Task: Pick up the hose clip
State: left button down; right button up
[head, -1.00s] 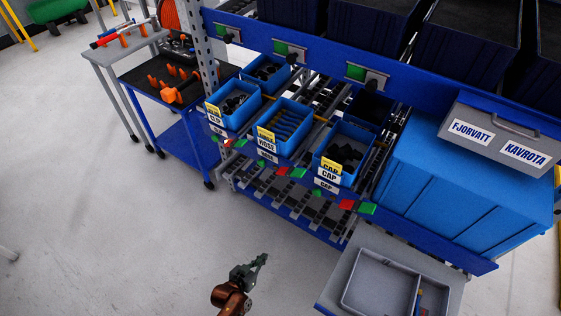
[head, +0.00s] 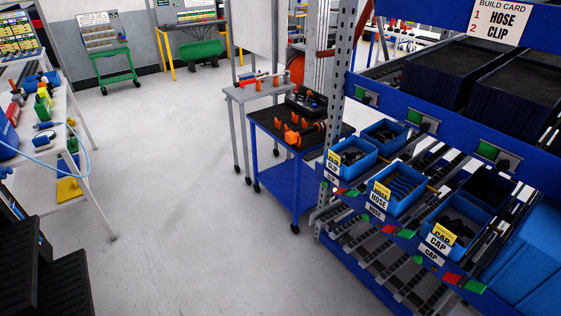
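The hose clips are dark pieces in a small blue bin (head: 333,165) with a yellow and white CLIP label, at the left end of the rack's bin row. Single clips cannot be made out. A build card (head: 503,22) at the top right reads 1 HOSE, 2 CLIP. Neither of my grippers shows in the head view now.
A HOSE bin (head: 404,203) and a CAP bin (head: 461,228) sit right of the clip bin on the blue rack (head: 440,138). A blue cart (head: 290,185) with orange parts stands left of the rack. A cluttered bench (head: 75,125) is at far left. The middle floor is clear.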

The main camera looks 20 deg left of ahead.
aim_at(348, 157)
jog(key=u, duration=0.9)
jog(key=i, duration=1.6)
jog(key=z, duration=0.05)
